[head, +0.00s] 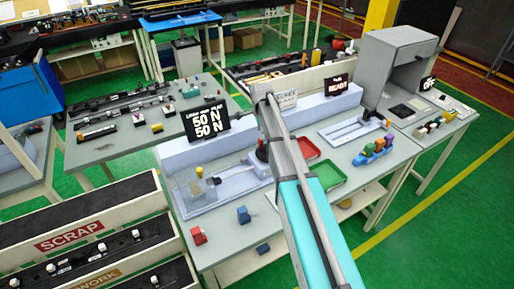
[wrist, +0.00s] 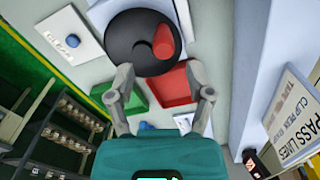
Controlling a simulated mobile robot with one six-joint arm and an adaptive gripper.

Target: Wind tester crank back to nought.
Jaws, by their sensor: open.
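The tester (head: 215,185) stands on the near bench, and its display (head: 207,121) reads 50 N on both lines. Its crank (head: 262,151) shows beside my arm, partly hidden by it. In the wrist view the crank is a black round wheel (wrist: 122,42) with a red knob (wrist: 163,42) on its right part. My gripper (wrist: 160,70) is open, with its two fingers spread just below the wheel in the picture. Nothing is between the fingertips, and I cannot tell whether they touch the wheel. In the head view my arm hides the gripper.
A red tray (head: 308,149) and a green tray (head: 329,176) lie right of the tester. A sign (wrist: 293,115) stands right in the wrist view.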

